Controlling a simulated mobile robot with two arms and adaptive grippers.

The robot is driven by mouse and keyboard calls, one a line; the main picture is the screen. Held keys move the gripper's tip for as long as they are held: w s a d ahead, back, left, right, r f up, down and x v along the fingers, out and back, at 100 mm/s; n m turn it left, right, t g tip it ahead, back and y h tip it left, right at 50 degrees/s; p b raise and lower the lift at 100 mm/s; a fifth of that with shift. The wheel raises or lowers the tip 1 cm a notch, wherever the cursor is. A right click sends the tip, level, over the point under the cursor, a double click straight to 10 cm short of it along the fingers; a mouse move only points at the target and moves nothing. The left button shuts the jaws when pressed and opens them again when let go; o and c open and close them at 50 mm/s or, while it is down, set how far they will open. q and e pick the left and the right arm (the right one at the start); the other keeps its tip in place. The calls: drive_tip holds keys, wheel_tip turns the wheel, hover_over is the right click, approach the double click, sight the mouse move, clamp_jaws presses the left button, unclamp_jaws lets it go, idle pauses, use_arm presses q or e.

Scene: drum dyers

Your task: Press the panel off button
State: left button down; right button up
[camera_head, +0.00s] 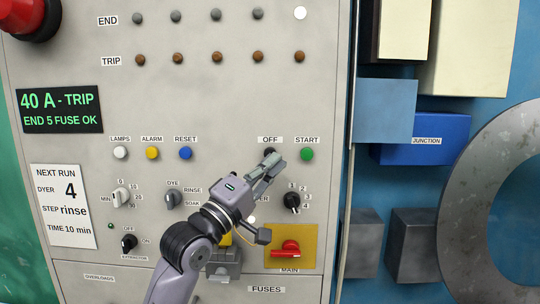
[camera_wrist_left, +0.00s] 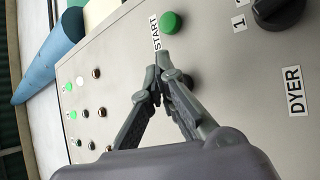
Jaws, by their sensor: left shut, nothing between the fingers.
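The panel (camera_head: 230,90) is a light grey upright board with labelled buttons and knobs. The OFF label (camera_head: 270,139) sits above a dark off button (camera_head: 269,151), which my left gripper partly covers. The gripper (camera_head: 274,160) is shut and empty, its fingertips right at the lower edge of that button; I cannot tell whether they touch it. In the left wrist view the shut fingertips (camera_wrist_left: 157,62) lie over the panel just below the START label, beside a dark round part. The green start button (camera_head: 307,154) is just right of the fingertips.
White, yellow and blue (camera_head: 185,153) buttons sit left on the same row. A dark dyer knob (camera_head: 292,201) and a red main switch (camera_head: 286,249) on a yellow plate are below. A red emergency-style knob (camera_head: 30,15) juts out at top left.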

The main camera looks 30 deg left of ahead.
use_arm(q)
drive_tip(key=shift+w+a, duration=0.2)
drive_tip(key=shift+w, duration=0.2)
drive_tip(key=shift+w+a, duration=0.25)
drive_tip(key=shift+w, duration=0.1)
idle(0.9)
drive_tip(key=shift+p, duration=0.3)
drive_tip(key=shift+s+d, duration=0.45)
drive_tip(key=shift+s, duration=0.3)
drive_tip(key=shift+p, duration=0.3)
drive_tip(key=s+d, duration=0.1)
drive_tip(key=s+p, duration=0.1)
drive_tip(key=s+d, duration=0.1)
drive_tip(key=s, duration=0.1)
drive_tip(key=shift+s+d, duration=0.1)
drive_tip(key=shift+d, duration=0.2)
